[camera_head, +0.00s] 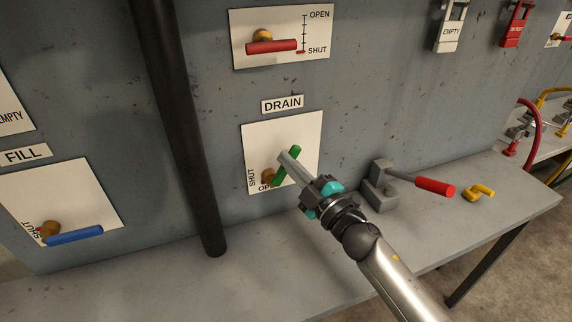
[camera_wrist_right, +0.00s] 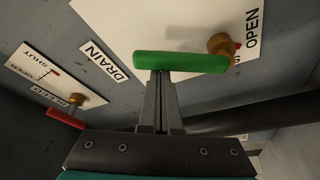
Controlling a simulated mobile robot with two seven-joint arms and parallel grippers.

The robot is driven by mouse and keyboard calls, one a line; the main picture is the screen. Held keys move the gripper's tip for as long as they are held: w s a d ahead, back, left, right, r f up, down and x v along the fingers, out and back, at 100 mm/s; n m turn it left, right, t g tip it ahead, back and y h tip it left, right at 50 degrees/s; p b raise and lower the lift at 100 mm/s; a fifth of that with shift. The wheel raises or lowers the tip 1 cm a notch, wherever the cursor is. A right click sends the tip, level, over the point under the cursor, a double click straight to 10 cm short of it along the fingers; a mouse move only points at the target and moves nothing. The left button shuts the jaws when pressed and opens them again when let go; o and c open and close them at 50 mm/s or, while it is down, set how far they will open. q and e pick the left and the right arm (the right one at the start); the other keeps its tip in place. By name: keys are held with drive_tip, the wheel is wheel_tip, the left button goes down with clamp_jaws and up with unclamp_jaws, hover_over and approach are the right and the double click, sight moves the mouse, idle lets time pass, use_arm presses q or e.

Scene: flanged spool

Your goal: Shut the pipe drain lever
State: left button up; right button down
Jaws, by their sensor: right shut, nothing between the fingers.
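The drain lever has a green handle (camera_head: 288,164) on a brass pivot (camera_head: 267,175), mounted on a white plate (camera_head: 262,138) under the DRAIN label (camera_head: 282,104). SHUT is printed up the plate's left edge and OPEN along its bottom, partly covered. In the head view the handle slants up and right from the pivot. My right gripper (camera_head: 284,156) is shut with nothing in it, its tips at the handle. In the right wrist view the fingertips (camera_wrist_right: 160,76) meet the edge of the green handle (camera_wrist_right: 182,62); I cannot tell whether they touch. My left gripper is not in view.
A red lever (camera_head: 271,47) is above and a blue FILL lever (camera_head: 75,235) at left. A dark vertical pipe (camera_head: 185,130) stands left of the drain plate. A red-handled lever (camera_head: 434,187) and a yellow valve (camera_head: 478,192) sit on the bench at right.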

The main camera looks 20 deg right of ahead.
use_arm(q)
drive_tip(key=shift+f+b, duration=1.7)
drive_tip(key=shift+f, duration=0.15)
use_arm(e)
drive_tip(key=d+f+m+t+h, duration=0.2)
drive_tip(key=d+f+m+h, duration=0.3)
drive_tip(key=m, duration=1)
drive_tip(key=shift+d+f+t, duration=0.15)
drive_tip(key=shift+f+t, duration=0.25)
drive_tip(key=shift+f, duration=0.15)
drive_tip(key=shift+w+m+h, duration=0.1)
drive_tip(key=shift+m+h, duration=0.3)
wheel_tip(320, 180, up, 4)
drive_tip(key=p, duration=0.4)
use_arm(q)
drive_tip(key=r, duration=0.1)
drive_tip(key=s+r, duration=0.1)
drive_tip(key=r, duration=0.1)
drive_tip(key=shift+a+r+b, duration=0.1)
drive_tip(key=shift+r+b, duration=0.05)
drive_tip(key=shift+b, duration=0.25)
use_arm(e)
drive_tip(key=v, duration=1)
drive_tip(key=shift+f, duration=0.1)
